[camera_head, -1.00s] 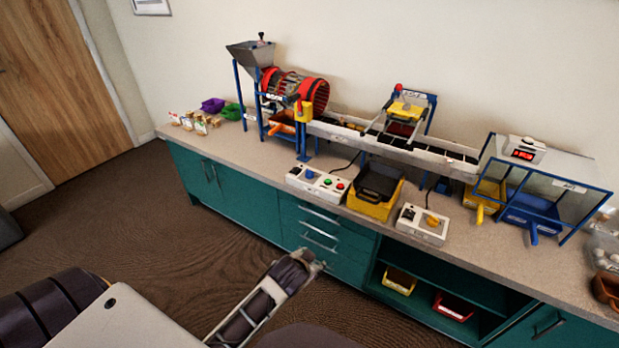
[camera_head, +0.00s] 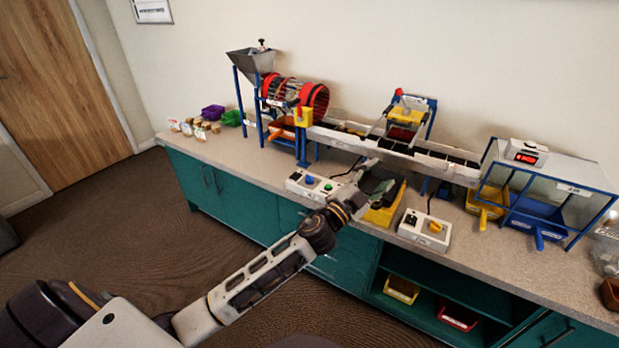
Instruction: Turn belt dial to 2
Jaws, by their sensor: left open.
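My left gripper (camera_head: 377,177) is open and empty, up and to the left of that box and apart from the knob. It shows in front of the yellow bin and hides much of it. My right gripper is not in view.
A second white control box (camera_head: 313,185) with coloured buttons is left of my gripper, partly hidden by it. The yellow bin (camera_head: 384,216) stands between the boxes. The conveyor (camera_head: 400,147) runs behind. A blue-framed clear enclosure (camera_head: 560,186) stands at right.

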